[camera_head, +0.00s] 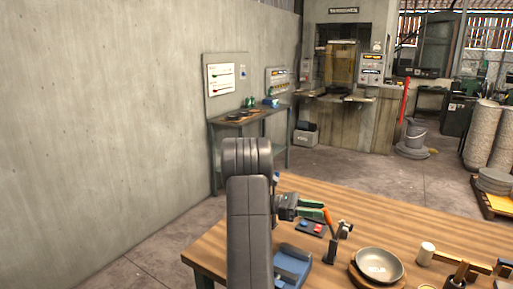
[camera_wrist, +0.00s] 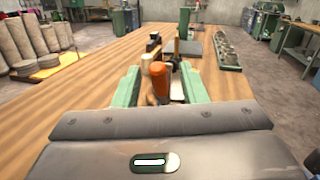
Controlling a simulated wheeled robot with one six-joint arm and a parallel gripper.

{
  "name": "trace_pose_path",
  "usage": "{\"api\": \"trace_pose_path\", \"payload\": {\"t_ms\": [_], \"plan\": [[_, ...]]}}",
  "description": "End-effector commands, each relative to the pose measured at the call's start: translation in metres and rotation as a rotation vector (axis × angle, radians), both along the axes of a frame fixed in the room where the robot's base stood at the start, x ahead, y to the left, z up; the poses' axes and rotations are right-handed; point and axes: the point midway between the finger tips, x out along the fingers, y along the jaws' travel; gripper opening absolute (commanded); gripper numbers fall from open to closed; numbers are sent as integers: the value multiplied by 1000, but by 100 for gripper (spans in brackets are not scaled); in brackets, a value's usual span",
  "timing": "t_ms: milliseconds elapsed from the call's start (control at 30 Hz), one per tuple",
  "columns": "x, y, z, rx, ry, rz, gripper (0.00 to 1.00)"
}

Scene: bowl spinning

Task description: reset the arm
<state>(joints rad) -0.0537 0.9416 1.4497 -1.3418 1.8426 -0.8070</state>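My arm rises at the near edge of the wooden table (camera_head: 225,240) in the head view. My gripper (camera_head: 322,209) reaches out to the right, low over the table. In the wrist view its green fingers (camera_wrist: 159,70) are spread apart, so it is open. An orange-handled tool (camera_head: 328,222) stands close to the fingertips. Its orange handle (camera_wrist: 160,82) shows between the fingers in the wrist view, with gaps on both sides. A grey metal bowl (camera_head: 378,266) sits to the right on a round wooden base (camera_head: 360,284). The bowl cannot be made out in the wrist view.
A box with red and blue buttons (camera_head: 312,228) lies just below my gripper. A blue tray (camera_head: 292,262) is beside my arm. A mallet (camera_head: 426,252) and other tools stand to the right. A concrete wall (camera_head: 110,120) is on the left. The table's left end is clear.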

Motion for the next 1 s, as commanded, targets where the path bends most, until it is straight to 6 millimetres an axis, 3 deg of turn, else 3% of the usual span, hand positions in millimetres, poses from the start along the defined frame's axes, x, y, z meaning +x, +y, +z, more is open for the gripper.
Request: {"api": "trace_pose_path", "payload": {"t_ms": [200, 400, 800, 1000], "plan": [[-10, -32, 3, -1, 0, -2, 38], [-14, -44, 3, 0, 0, 0, 38], [-13, -43, 2, 3, -2, 1, 38], [-7, -24, 0, -1, -1, 3, 38]]}}
